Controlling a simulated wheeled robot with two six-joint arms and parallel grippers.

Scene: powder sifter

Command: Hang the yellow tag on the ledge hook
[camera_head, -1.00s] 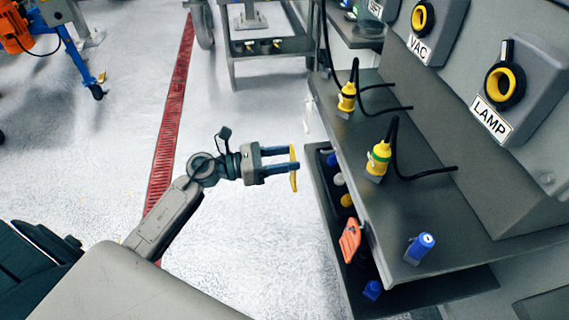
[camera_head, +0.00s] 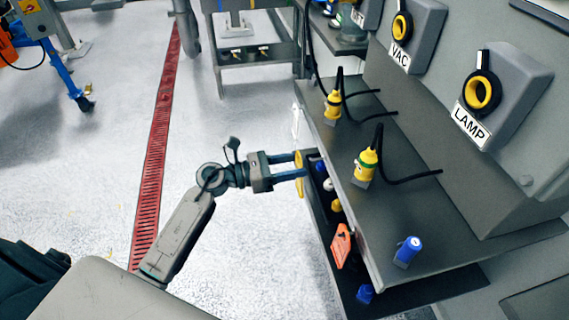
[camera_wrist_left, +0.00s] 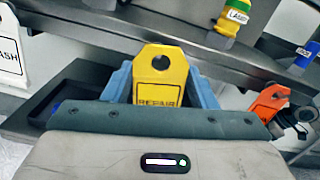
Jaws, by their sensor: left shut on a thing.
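The yellow tag (camera_wrist_left: 162,72) is held upright between the fingers of my left gripper (camera_wrist_left: 163,85) in the left wrist view. Its hole is at the top and the word "REPAIR" is partly visible below. In the head view my left gripper (camera_head: 301,167) is shut on the yellow tag (camera_head: 299,183), seen nearly edge-on, close to the left edge of the grey ledge (camera_head: 370,225). Whether the tag touches the ledge cannot be told. An orange tag (camera_head: 341,246) hangs at the ledge's front edge; it also shows in the wrist view (camera_wrist_left: 268,102). I cannot make out a free hook. My right gripper is not in view.
Two yellow plugs (camera_head: 366,164) with black cables and a blue cylinder (camera_head: 408,250) stand on the ledge. A lower shelf (camera_head: 385,304) holds several small items. A white tag (camera_wrist_left: 8,52) hangs at left in the wrist view. Open floor lies left of the ledge.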

